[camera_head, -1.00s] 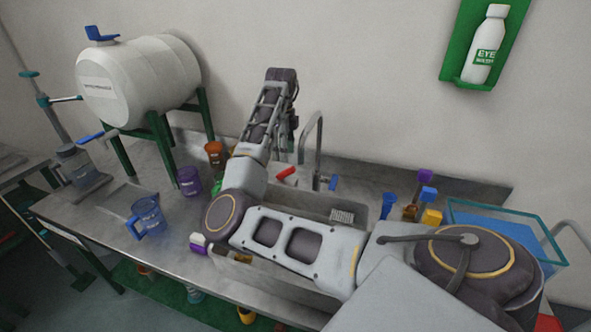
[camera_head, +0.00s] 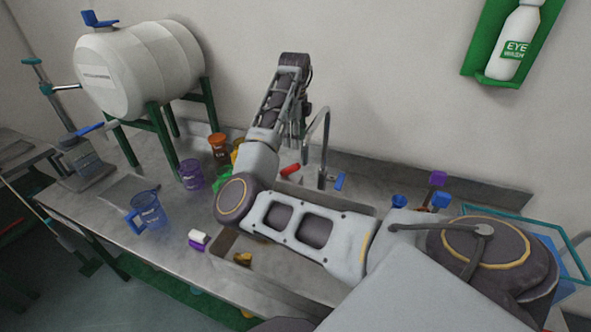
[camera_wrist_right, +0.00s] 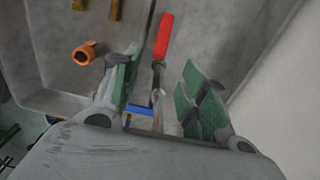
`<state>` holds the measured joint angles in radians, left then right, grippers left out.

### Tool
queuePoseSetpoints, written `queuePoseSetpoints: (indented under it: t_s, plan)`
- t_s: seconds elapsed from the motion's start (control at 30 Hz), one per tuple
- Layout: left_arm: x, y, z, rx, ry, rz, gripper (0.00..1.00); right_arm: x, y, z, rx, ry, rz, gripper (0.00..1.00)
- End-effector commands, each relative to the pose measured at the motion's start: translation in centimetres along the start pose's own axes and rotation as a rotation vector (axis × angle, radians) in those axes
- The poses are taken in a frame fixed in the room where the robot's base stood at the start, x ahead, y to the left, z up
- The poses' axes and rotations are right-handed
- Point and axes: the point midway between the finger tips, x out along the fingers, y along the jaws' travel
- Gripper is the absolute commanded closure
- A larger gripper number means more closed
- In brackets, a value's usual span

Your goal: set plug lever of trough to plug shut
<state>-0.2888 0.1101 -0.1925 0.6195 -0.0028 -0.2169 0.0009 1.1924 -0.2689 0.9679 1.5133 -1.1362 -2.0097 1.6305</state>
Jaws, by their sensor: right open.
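The plug lever's red handle (camera_head: 290,170) shows at the back of the grey trough (camera_head: 225,243), left of the tap. In the right wrist view the red handle (camera_wrist_right: 163,38) is on a thin metal rod that runs down between my fingers. My right gripper (camera_wrist_right: 160,80) is open, with one green-padded finger on each side of the rod; I see no grip on it. In the head view my right gripper (camera_head: 297,125) is mostly hidden behind my forearm above the trough's back edge. My left gripper is not in view.
A tall tap (camera_head: 323,150) with a blue handle (camera_head: 340,182) stands close to the right of the lever. Coloured beakers, including a blue one (camera_head: 150,210), stand on the left counter. A white tank (camera_head: 140,70) is at the back left.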

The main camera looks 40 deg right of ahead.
Motion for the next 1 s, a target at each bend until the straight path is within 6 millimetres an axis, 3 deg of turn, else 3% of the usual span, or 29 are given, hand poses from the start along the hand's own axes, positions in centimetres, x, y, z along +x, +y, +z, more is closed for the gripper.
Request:
queuePoseSetpoints:
  t_s: [0.27, 0.47, 1.0]
  plan:
    - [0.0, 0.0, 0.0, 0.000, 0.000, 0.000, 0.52, 0.3, 0.0, 0.0, 0.000, 0.001, 0.000, 0.57]
    - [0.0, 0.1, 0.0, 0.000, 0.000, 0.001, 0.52, 1.7, 0.0, 0.0, 0.000, 0.001, 0.001, 0.57]
    - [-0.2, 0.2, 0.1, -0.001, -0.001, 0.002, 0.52, 8.6, 0.1, 0.0, -0.001, 0.001, 0.001, 0.57]
